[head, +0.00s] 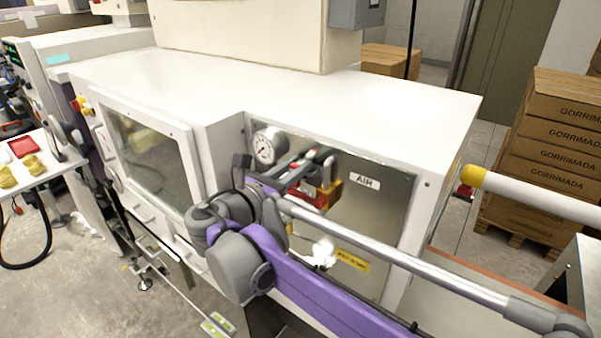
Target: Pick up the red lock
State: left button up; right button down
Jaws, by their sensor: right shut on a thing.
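The red lock (309,196) shows in the head view at the air panel on the front of the white machine, below a grey pipe fitting and beside a yellow part (329,194). My right gripper (314,166) reaches the lock from the left, its arm folded in front of the panel. The gripper is shut on the red lock. The fingers and fittings cover part of the lock, and I cannot tell whether it still touches the yellow part. My left gripper is not in view.
A pressure gauge (267,147) sits just left of the gripper, and an AIR label (365,181) to its right. The white machine housing (300,95) overhangs the recessed panel. Cardboard boxes (545,150) are stacked at the right. A white table (40,170) stands at the left.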

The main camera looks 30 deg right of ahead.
aim_at(295, 165)
jog(key=shift+r, duration=0.1)
dwell(0.3)
jog(key=shift+a+r, duration=0.15)
jog(key=shift+r, duration=0.05)
notch_tip(295, 165, up, 6)
jog(key=shift+s+r, duration=0.1)
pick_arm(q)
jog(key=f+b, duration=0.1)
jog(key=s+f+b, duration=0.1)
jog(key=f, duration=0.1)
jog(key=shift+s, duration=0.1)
pick_arm(e)
jog(key=v, duration=1.9)
jog(key=shift+a, duration=0.3)
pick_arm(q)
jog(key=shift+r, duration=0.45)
pick_arm(e)
jog(key=shift+s+a+r, duration=0.1)
jog(key=shift+s, duration=0.1)
